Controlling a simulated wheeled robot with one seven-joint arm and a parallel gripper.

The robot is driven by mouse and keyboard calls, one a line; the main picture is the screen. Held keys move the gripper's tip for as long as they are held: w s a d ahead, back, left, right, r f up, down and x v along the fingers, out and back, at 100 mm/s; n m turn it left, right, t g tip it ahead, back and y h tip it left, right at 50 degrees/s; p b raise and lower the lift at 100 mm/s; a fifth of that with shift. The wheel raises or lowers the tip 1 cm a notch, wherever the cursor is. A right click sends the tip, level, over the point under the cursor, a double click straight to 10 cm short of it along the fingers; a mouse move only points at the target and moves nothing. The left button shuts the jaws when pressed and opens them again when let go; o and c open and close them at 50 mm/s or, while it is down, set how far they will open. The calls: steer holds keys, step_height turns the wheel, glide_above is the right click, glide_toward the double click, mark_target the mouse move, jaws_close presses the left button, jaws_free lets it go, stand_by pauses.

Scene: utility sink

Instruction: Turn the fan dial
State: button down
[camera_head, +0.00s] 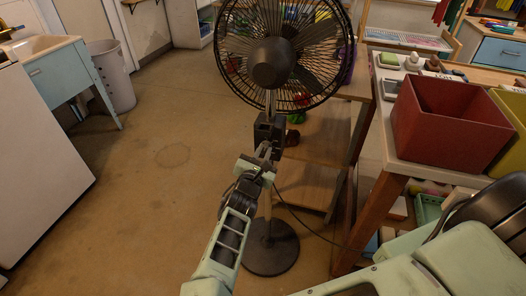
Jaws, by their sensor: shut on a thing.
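A black standing fan (271,63) is in the upper middle of the head view, its back toward me and its round base (272,247) on the floor. A black control box (268,130) sits on its pole below the motor. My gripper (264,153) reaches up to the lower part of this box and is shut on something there. The dial itself is too small and too covered by my gripper to make out, so the gripped part looks like the fan dial but its turn cannot be read.
A table with a red bin (447,122) and a yellow-green bin (510,120) stands on the right. A wooden shelf (312,180) is behind the fan. A cord runs along the floor. A grey trash can (112,76) and open floor lie left.

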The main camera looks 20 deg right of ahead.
steer(key=m, duration=0.6)
steer(key=shift+s+f, duration=0.1)
steer(key=shift+f, duration=0.05)
steer(key=shift+m, duration=0.3)
steer(key=c, duration=1.4)
jaws_free()
